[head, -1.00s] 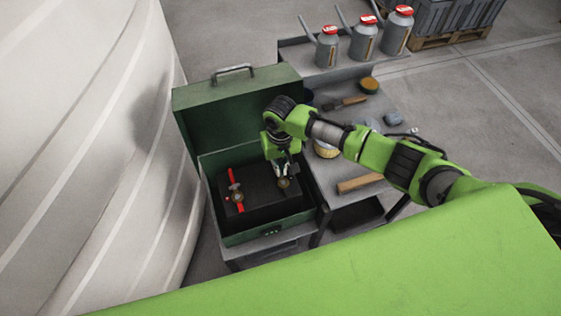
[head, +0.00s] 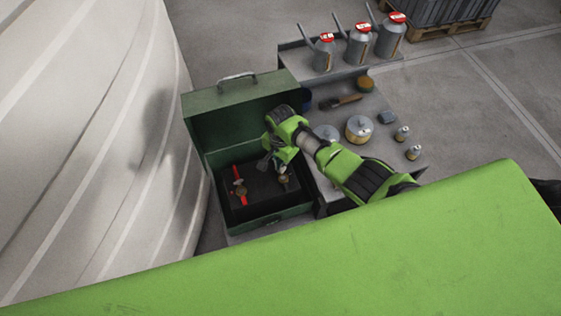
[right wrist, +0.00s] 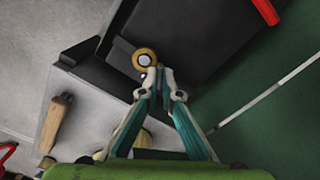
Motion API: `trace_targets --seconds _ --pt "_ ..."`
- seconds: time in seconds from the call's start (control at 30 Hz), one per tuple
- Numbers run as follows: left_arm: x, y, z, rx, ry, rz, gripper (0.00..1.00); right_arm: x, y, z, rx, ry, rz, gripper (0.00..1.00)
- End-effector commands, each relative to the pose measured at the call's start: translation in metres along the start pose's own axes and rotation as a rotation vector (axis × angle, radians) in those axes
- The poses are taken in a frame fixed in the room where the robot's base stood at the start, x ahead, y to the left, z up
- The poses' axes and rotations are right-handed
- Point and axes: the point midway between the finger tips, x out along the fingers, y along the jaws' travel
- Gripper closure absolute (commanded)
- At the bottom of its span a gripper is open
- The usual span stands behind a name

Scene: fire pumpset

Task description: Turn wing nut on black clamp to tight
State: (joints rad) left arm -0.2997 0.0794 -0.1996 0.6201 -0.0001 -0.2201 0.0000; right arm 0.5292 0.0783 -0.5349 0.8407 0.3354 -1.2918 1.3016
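A black block (head: 260,190) lies inside the open green toolbox (head: 245,229). A red clamp (head: 241,197) with a brass-coloured nut crosses its left part. A second brass-coloured nut (head: 284,181), seemingly that of the black clamp, is at the block's right side. My right gripper (head: 281,172) points down at this nut. In the right wrist view, the round brass piece (right wrist: 144,59) with a pale centre shows just beyond my fingertips (right wrist: 158,77), slightly left of them. The fingertips are close together; whether they grip the wing is unclear. My left gripper is not in view.
The raised toolbox lid (head: 235,113) stands behind the block. To the right, a grey workbench (head: 345,118) carries tins, a brush and small items. Several oil cans stand on its back shelf. A large white curved tank (head: 90,150) is close on the left.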

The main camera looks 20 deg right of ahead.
Motion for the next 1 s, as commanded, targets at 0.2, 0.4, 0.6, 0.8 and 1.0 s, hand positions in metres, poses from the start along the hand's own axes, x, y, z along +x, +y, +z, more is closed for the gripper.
trace_targets --seconds 0.2,0.4,0.6,0.8,1.0 --pt "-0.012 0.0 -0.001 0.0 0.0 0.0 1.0 -0.002 0.001 0.001 0.186 -0.002 0.003 1.0" --pt "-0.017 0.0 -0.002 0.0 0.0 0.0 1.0 -0.001 0.0 0.0 0.316 -0.001 0.001 1.0" --pt "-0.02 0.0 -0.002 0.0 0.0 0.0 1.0 0.0 0.001 0.0 0.399 0.0 0.002 1.0" --pt "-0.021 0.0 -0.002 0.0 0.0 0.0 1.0 0.0 0.001 -0.001 0.437 0.001 0.001 1.0" --pt "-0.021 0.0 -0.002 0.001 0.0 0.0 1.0 0.0 0.0 -0.001 0.446 0.002 0.001 1.0"
